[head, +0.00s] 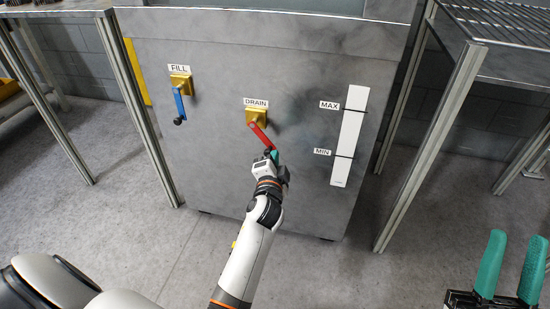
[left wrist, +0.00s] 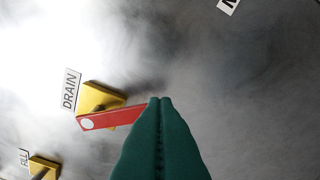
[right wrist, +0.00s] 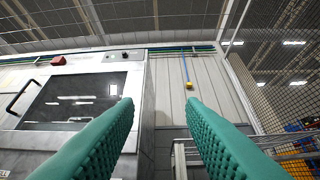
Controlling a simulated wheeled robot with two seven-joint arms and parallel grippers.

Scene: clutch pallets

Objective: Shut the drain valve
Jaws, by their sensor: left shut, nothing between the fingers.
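The drain valve has a yellow body (head: 257,114) on the grey tank front under a DRAIN label. Its red lever (head: 262,136) slants down and to the right. My left gripper (head: 274,154) is at the lever's lower end. In the left wrist view the red lever (left wrist: 108,118) reaches the tips of the shut green fingers (left wrist: 160,100), with nothing between them. The lever's far end is hidden behind the fingers, and I cannot tell whether they touch it. My right gripper (head: 514,268) is open and empty at the lower right, away from the tank; its spread fingers show in the right wrist view (right wrist: 160,108).
The fill valve (head: 180,83), with a blue lever (head: 180,104) hanging down, is left of the drain valve. A white level gauge (head: 349,136) with MAX and MIN marks is on the right. Metal-legged tables (head: 440,130) flank the tank (head: 220,170). The floor in front is clear.

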